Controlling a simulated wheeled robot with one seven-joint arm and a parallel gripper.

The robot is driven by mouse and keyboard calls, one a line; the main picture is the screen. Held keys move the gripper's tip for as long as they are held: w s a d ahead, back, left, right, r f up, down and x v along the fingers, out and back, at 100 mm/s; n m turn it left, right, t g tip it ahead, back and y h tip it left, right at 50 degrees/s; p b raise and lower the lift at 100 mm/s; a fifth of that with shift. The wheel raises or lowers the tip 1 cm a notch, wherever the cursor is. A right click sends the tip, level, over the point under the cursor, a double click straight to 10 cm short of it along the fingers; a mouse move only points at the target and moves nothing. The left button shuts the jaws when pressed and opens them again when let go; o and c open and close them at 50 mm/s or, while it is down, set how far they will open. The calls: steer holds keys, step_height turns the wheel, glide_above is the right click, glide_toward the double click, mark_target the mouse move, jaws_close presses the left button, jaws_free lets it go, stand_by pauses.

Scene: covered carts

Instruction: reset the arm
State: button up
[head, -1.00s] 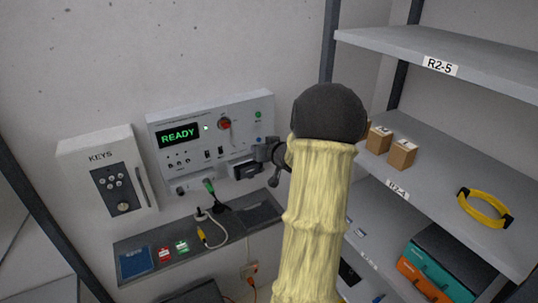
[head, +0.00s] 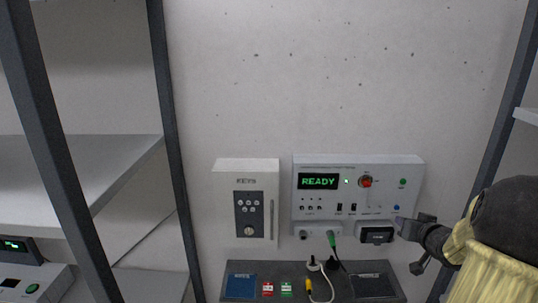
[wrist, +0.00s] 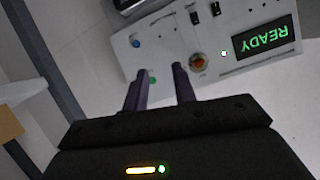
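My arm in its pale yellow sleeve reaches in from the lower right of the head view. My gripper (head: 402,226) is in front of the lower right part of the wall panel (head: 410,170), whose display reads READY. In the wrist view my gripper's two dark fingers (wrist: 160,78) stand apart with nothing between them. The panel also shows there upside down (wrist: 170,35), beyond the fingertips. I cannot tell the exact distance between fingers and panel.
A KEYS box (head: 226,205) hangs left of the panel. Below is a grey ledge (head: 325,291) with a blue pad, red and green items and cables. Dark shelf posts (head: 165,100) stand on both sides; shelves (head: 75,185) fill the left. The wall above is bare.

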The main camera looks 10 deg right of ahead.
steer(key=a+f+n+g+b, duration=0.15)
steer(key=a+f, duration=0.25)
steer(key=a, duration=0.4)
steer(key=a+f+g+b, duration=0.1)
steer(key=a+f+g, duration=0.25)
steer(key=a, duration=0.45)
steer(key=s+a+f+n+g+y+b, duration=0.1)
steer(key=s+a+f+g, duration=0.1)
steer(key=s+a+f, duration=0.2)
steer(key=s+a+f+n+g+y+b, duration=0.2)
steer(key=s+a, duration=0.8)
steer(key=a, duration=0.5)
step_height(320, 180, down, 2)
steer(key=shift+a+f+g, duration=0.1)
steer(key=shift+a+g, duration=0.2)
steer(key=shift+g, duration=0.4)
steer(key=shift+n, duration=0.25)
